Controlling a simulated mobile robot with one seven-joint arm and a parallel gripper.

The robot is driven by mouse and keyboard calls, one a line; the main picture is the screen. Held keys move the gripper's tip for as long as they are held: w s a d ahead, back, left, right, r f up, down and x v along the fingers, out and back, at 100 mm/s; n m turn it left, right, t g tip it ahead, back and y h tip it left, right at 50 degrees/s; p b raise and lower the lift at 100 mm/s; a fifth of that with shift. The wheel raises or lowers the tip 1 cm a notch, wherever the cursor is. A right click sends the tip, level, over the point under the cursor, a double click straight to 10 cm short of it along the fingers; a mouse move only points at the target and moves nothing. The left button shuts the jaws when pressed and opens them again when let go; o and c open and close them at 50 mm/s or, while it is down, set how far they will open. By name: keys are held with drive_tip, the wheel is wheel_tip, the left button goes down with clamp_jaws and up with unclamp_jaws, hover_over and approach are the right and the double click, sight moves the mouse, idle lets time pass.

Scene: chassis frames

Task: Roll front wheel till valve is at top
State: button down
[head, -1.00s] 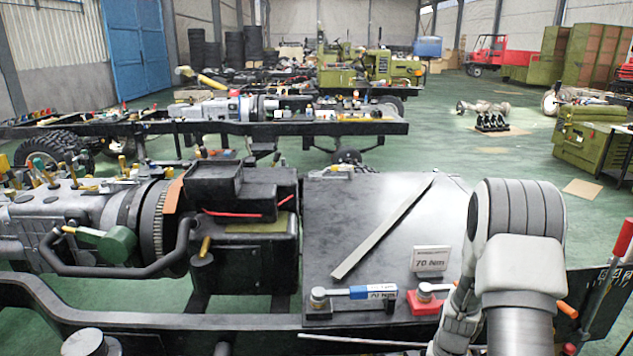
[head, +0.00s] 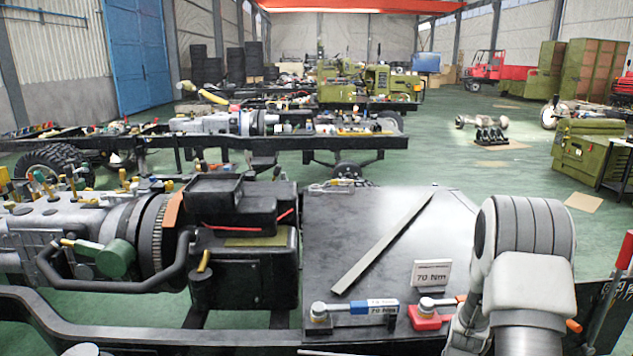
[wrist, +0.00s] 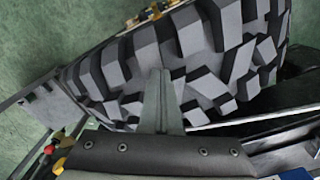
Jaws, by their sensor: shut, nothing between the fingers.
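A black tyre with chunky tread blocks (wrist: 215,50) fills the upper middle of the wrist view. My gripper (wrist: 161,78) is shut and empty, its fingers pointing up the picture over the tread. I cannot tell whether the fingertips touch the rubber. The tyre's side face and its valve do not show. In the head view my arm stands at the lower right, and my gripper and this tyre are out of sight.
A black chassis with an engine (head: 85,232) and a flat dark plate (head: 350,225) lies in front. On the plate are a torque wrench (head: 362,307), a 70 Nm sign (head: 431,274) and a grey strip (head: 385,240).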

drive_tip(key=shift+d+f, duration=0.15)
drive_tip(key=shift+d, duration=0.3)
drive_tip(key=shift+d, duration=0.5)
idle(0.6)
wheel_tip(320, 180, up, 8)
drive_tip(key=p, duration=0.4)
drive_tip(key=shift+p, duration=0.35)
